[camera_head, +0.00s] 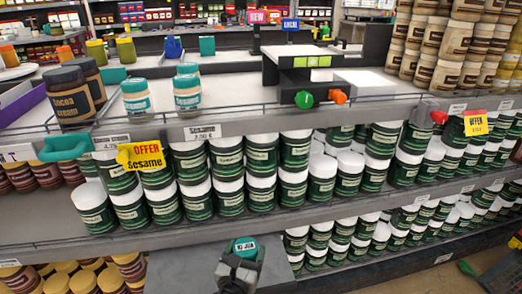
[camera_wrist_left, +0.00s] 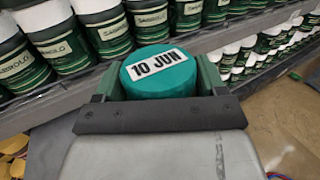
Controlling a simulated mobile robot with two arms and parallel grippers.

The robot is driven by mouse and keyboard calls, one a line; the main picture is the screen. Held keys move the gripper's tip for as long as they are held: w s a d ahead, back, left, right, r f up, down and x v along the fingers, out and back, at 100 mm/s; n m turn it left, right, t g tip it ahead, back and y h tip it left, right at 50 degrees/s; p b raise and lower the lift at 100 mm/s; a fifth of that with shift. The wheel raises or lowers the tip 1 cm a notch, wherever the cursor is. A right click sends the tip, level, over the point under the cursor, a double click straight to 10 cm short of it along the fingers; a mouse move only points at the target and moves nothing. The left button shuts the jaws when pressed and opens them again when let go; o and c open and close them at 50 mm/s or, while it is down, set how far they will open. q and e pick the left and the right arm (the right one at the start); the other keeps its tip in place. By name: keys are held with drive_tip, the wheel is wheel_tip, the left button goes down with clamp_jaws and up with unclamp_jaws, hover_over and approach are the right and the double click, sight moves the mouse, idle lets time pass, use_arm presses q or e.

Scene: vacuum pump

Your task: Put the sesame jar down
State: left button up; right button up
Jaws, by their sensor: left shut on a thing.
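My left gripper (camera_head: 242,254) is at the bottom middle of the head view, shut on a jar with a teal lid (camera_head: 245,247). In the left wrist view the lid (camera_wrist_left: 160,74) faces the camera between the fingers (camera_wrist_left: 160,88) and reads "10 JUN". The jar's body is hidden below the lid. It is held in front of the lower shelves, apart from the upper shelf (camera_head: 240,122). Similar teal-lidded jars (camera_head: 137,98) stand on that shelf, above a yellow "OFFER Sesame" tag (camera_head: 146,166). My right gripper is not in view.
Dark cocoa jars (camera_head: 70,97) stand left of the teal-lidded ones. A grey stand (camera_head: 310,62) with green and orange knobs stands to their right, with bare shelf between. White-lidded green jars (camera_head: 262,160) fill the shelf below. A thin rail runs along the upper shelf's front.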

use_arm(q)
drive_tip(key=s+a+r+n+y+p, duration=0.2)
drive_tip(key=s+a+r+y, duration=0.1)
drive_tip(key=s+a+r, duration=0.75)
drive_tip(key=s+r+p, duration=0.2)
drive_tip(key=r+p, duration=0.5)
drive_tip(key=p, duration=0.1)
drive_tip(key=s+a+r+p, duration=0.1)
drive_tip(key=s+r+p, duration=0.2)
drive_tip(key=r+p, duration=0.4)
drive_tip(key=shift+s+a+r+p, duration=0.15)
drive_tip(key=shift+s+r+p, duration=0.05)
drive_tip(key=shift+s+p, duration=0.15)
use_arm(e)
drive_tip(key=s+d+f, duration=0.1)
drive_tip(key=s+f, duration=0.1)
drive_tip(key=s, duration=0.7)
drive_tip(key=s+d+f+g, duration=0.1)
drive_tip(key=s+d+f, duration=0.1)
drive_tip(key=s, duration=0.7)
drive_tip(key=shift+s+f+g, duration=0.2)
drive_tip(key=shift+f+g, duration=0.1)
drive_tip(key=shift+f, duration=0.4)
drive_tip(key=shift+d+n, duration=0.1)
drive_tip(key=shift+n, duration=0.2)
